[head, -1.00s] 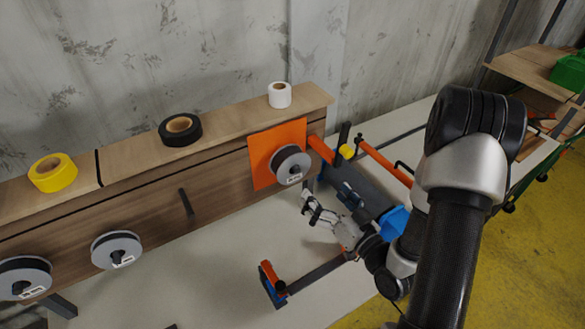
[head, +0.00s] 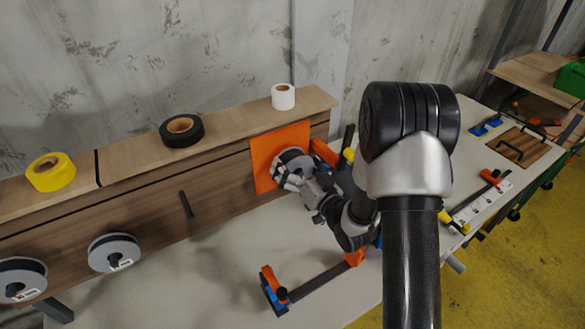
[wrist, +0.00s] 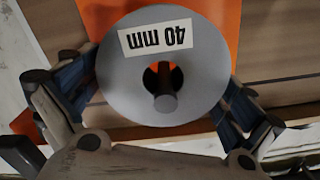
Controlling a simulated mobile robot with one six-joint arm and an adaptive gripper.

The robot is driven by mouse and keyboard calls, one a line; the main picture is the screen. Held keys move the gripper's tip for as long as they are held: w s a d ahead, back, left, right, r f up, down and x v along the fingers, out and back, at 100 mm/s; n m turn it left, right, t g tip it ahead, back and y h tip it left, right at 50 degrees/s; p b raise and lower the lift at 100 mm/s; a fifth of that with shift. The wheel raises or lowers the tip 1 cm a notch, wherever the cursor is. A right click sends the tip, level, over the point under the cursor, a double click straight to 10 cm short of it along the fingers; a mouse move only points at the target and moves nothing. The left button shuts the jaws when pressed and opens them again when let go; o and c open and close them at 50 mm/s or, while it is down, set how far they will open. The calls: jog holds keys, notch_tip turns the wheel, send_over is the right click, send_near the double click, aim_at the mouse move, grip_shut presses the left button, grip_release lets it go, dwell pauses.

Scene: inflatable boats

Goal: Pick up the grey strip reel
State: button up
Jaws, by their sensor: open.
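A grey reel (wrist: 125,90) with a white "40 mm" label fills the middle of the wrist view. It hangs on a dark peg through its centre hole, in front of an orange panel (head: 263,163) on the wooden board. In the head view the reel (head: 296,156) is partly hidden by my gripper (head: 284,176). My gripper is open, with its fingers (wrist: 162,95) at the left and right of the reel's rim. Whether they touch the rim I cannot tell. Two more grey reels hang further left, one nearer (head: 114,252) and one at the edge (head: 22,279).
Yellow (head: 51,172), black (head: 181,130) and white (head: 283,97) tape rolls stand on the board's top ledge (head: 235,115). A bare peg (head: 186,204) sticks out of the board. An orange-and-black clamp (head: 300,287) lies on the table below. The table's middle is clear.

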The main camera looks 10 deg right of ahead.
jog(key=shift+w+a, duration=0.1)
jog(key=shift+w, duration=0.3)
jog(key=shift+r, duration=0.1)
jog(key=c, duration=1.4)
